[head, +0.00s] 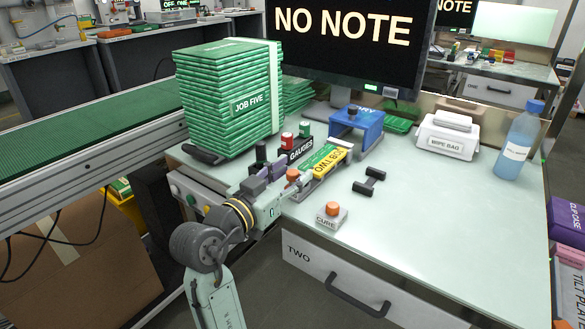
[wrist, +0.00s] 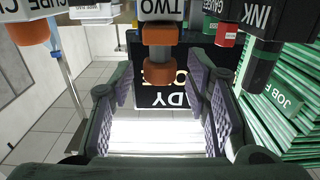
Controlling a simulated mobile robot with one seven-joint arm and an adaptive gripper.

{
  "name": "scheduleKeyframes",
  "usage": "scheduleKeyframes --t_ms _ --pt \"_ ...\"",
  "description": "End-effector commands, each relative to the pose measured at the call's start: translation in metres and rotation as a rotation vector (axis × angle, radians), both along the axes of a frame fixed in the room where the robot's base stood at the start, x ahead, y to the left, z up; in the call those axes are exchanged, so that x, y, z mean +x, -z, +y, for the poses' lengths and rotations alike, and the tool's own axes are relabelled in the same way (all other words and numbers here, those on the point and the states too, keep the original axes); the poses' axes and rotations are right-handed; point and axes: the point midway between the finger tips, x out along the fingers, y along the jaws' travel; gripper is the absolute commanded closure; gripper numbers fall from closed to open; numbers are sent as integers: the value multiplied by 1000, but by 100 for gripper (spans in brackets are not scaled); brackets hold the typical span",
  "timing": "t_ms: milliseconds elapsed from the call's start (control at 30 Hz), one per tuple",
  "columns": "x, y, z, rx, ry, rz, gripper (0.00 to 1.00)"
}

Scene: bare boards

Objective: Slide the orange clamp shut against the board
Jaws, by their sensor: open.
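My gripper (head: 268,177) is just left of the clamp, at that near end of the fixture. In the wrist view the picture is upside down, and the orange clamp (wrist: 159,72) shows between the tips of my open gripper (wrist: 163,90), with a gap on each side. The fingers have purple pads and hold nothing. Whether the clamp touches the board cannot be told.
A CURE block (head: 328,215) with an orange knob stands right of the fixture. The GAUGES holder (head: 298,147) and dark INK bottle (wrist: 260,60) stand close on the other side. A black handle-like piece (head: 369,182) lies right. A tall green JOB FIVE stack (head: 225,110) stands behind.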

Motion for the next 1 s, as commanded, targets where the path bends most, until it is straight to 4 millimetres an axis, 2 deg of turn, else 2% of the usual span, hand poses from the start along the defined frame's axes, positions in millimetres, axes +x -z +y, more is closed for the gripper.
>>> scheduleKeyframes --t_ms 133,400,1000 --pt "7 0 -6 2 1 0 57" --pt "8 0 -6 2 0 -1 57" --pt "7 0 -6 1 -1 -1 97"
